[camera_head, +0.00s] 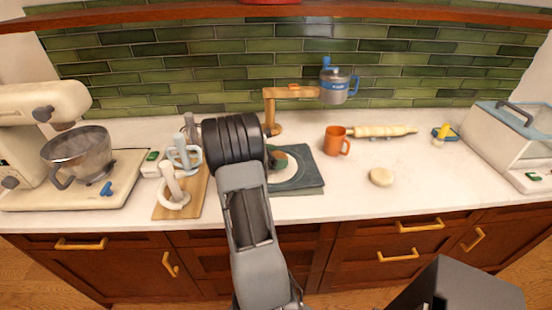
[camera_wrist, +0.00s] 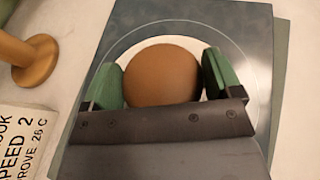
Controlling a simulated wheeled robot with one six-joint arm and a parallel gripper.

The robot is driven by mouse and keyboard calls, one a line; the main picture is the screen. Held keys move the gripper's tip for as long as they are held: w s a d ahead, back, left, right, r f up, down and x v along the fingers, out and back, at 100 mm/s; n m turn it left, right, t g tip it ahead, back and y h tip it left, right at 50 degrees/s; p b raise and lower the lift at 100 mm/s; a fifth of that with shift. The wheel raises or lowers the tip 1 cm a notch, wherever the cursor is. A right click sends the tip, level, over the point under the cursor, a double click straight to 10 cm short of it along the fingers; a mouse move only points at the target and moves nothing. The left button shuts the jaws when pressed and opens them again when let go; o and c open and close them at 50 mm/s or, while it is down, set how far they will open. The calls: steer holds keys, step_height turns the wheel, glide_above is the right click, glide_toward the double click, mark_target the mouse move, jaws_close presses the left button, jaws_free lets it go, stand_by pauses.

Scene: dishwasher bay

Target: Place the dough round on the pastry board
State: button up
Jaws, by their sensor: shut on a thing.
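A brown dough round (camera_wrist: 162,75) sits between the two green finger pads of my gripper (camera_wrist: 164,80), which is shut on it. Below it is the dark grey-green pastry board (camera_wrist: 238,40), with a pale disc inside a thin ring. In the head view, the pastry board (camera_head: 308,180) lies on the counter just right of my arm. I cannot tell whether the round touches the board. A second, cream-coloured round (camera_head: 381,176) lies on the bare counter to the right.
White tools on a wooden board (camera_head: 165,212) and a mixer (camera_head: 40,105) are left. The right front counter is clear.

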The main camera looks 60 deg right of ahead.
steer(key=shift+f, duration=0.4)
steer(key=shift+f, duration=0.15)
steer(key=o, duration=0.8)
steer(key=b+v, duration=0.1)
steer(key=v, duration=1.1)
steer(key=shift+r, duration=0.25)
steer(key=s+a+m+t+y, duration=0.2)
steer(key=a+m+t+y, duration=0.1)
steer(key=a, duration=0.8)
steer(key=s+a+r+m+t+y, duration=0.1)
steer(key=a+m+t+y, duration=0.3)
steer(key=a, duration=0.8)
steer(key=s+a+r+m+t+y, duration=0.1)
steer(key=s+a+m+t+y, duration=0.2)
steer(key=a, duration=0.8)
steer(key=shift+s+a+r+m+t+y, duration=0.2)
steer(key=shift+s+m+t+y, duration=0.25)
steer(key=shift+m+y, duration=0.35)
